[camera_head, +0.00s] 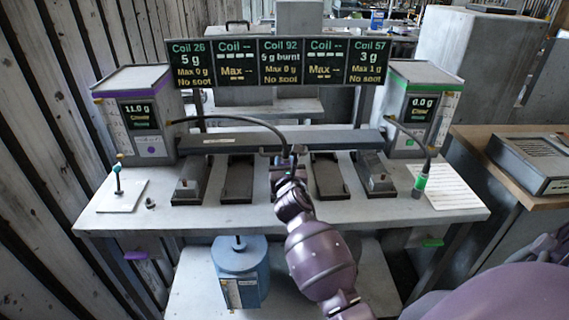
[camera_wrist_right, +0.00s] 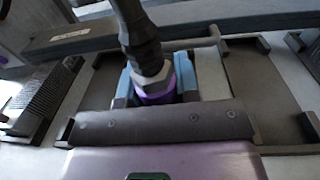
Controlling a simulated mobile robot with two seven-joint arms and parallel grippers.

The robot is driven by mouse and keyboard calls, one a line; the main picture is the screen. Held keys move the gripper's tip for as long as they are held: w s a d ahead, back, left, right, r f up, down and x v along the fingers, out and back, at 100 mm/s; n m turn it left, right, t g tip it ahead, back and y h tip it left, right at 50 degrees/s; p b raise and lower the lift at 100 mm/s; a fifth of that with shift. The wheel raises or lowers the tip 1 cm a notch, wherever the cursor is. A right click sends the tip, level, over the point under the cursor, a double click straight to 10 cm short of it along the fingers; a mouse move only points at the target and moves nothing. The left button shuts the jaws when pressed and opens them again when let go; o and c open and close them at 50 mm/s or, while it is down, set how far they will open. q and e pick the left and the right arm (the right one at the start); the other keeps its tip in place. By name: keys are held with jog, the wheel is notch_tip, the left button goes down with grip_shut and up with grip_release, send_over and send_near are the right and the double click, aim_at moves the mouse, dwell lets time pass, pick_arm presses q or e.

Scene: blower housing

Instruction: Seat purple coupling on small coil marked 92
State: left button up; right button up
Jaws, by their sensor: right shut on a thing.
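The purple coupling (camera_wrist_right: 158,98) sits at the end of a black hose, below a grey hex collar, in the right wrist view. My right gripper (camera_wrist_right: 154,82) is shut on the coupling, with blue-grey fingers on both sides of it. In the head view my right gripper (camera_head: 287,162) is over the middle slot of the bench, below the "Coil 92" panel (camera_head: 281,62), which reads 5 g burnt. The small coil in that slot is mostly hidden by my arm and gripper; I cannot tell whether the coupling touches it. My left gripper is not in view.
The hose (camera_head: 232,118) arcs from the purple-striped machine (camera_head: 117,86) at left. The slots beside the middle are empty; blocks (camera_head: 191,178) (camera_head: 375,175) sit in the outer ones. A blue canister (camera_head: 240,265) stands below.

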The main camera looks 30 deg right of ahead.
jog(key=shift+f, duration=0.2)
jog(key=o, duration=1.1)
jog(key=shift+s, duration=0.15)
jog(key=v, duration=1)
jog(key=shift+s+a, duration=0.2)
jog(key=shift+s, duration=0.05)
